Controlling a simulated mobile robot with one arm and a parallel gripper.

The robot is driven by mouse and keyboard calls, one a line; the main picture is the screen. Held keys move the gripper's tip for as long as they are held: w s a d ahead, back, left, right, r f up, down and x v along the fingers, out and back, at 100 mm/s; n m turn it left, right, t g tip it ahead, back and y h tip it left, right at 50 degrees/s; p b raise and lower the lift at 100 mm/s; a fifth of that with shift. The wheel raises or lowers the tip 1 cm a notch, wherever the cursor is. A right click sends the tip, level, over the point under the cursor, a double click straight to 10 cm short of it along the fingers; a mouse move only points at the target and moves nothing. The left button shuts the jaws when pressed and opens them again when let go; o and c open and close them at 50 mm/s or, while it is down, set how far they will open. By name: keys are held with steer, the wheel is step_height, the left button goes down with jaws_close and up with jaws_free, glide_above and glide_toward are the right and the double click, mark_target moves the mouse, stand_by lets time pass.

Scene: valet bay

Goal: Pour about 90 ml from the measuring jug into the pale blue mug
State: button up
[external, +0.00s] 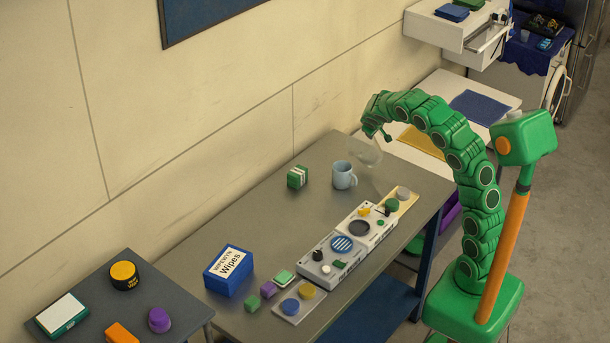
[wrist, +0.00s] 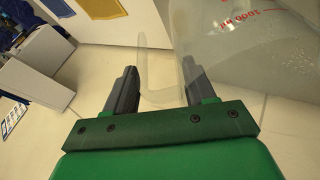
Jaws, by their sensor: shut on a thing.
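The measuring jug (external: 368,154) is clear and hangs in the air just right of the pale blue mug, seemingly above the table's far edge. My gripper (external: 376,133) holds it from above and behind. In the wrist view, my gripper's dark fingers (wrist: 160,88) are on either side of the jug's clear handle (wrist: 153,98). The jug's body (wrist: 235,50) fills the upper right, with a red 1000 ml mark. I cannot make out the liquid level or any stream. The pale blue mug (external: 342,176) stands upright on the grey table, its handle to the right.
The grey table (external: 215,310) carries a green box (external: 297,177) left of the mug, a wipes box (external: 229,271), and control panels (external: 359,228) with knobs in front. A wall (external: 200,120) runs behind. Table surface around the mug is mostly clear.

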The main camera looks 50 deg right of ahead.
steer(key=shift+s+d+f+m+y+p, duration=0.15)
steer(key=shift+d+f+y, duration=0.1)
steer(key=shift+d+y, duration=0.3)
steer(key=shift+s+d+f+m+y+p, duration=0.1)
steer(key=shift+d+f+y, duration=0.1)
steer(key=shift+d+y, duration=0.35)
steer(key=shift+s+d+f+m+y+p, duration=0.15)
steer(key=shift+d+f+y, duration=0.15)
steer(key=shift+d, duration=0.45)
steer(key=shift+d+f+y+p, duration=0.45)
steer(key=shift+d+f+y, duration=0.25)
steer(key=shift+d+y, duration=0.2)
steer(key=shift+s+d+f+t+y, duration=0.1)
steer(key=shift+d+f+t+y, duration=0.3)
steer(key=shift+d+f+y, duration=0.35)
steer(key=shift+f, duration=0.2)
